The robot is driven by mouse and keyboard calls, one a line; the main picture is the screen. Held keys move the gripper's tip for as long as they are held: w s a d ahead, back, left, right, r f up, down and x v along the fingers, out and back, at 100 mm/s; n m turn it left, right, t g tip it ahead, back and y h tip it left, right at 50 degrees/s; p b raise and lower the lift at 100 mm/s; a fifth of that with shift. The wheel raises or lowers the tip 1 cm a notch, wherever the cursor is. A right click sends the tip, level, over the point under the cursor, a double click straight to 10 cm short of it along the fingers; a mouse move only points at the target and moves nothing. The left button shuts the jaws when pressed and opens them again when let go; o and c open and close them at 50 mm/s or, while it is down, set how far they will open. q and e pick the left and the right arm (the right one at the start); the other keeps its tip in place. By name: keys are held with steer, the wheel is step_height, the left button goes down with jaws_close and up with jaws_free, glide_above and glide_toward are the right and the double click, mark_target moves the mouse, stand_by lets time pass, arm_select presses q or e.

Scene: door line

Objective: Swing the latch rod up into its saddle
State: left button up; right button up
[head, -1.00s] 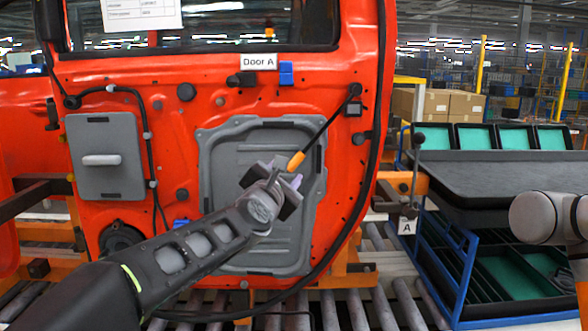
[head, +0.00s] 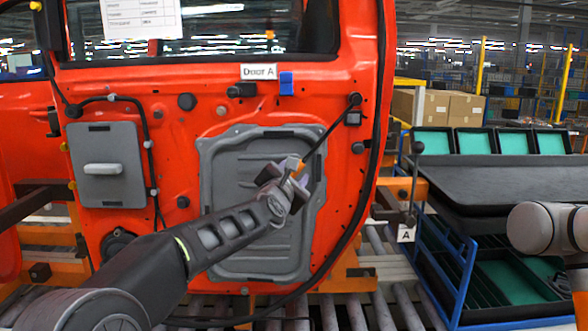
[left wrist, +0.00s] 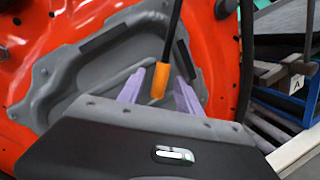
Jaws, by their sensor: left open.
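The latch rod (head: 328,130) is thin and black with an orange end. It hangs slanting down-left from its pivot near the door's upper right edge. A blue block (head: 286,83) beside the "Door A" label may be the saddle; the rod is not in it. My left gripper (head: 292,172) is at the rod's lower end. In the left wrist view its purple fingers (left wrist: 159,92) are open, with the orange end (left wrist: 161,80) between them in the picture. A gap shows on both sides; I cannot tell the depth. My right gripper is out of view.
The orange-red door (head: 350,200) stands ahead with a grey recessed panel (head: 255,255) behind my left gripper. A black cable runs down the door's right edge. A dark workbench (head: 490,190) with green trays stands at the right.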

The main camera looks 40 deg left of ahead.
arm_select(q)
steer(key=shift+w, duration=0.1)
steer(key=shift+c, duration=0.4)
jaws_close()
stand_by(1.0)
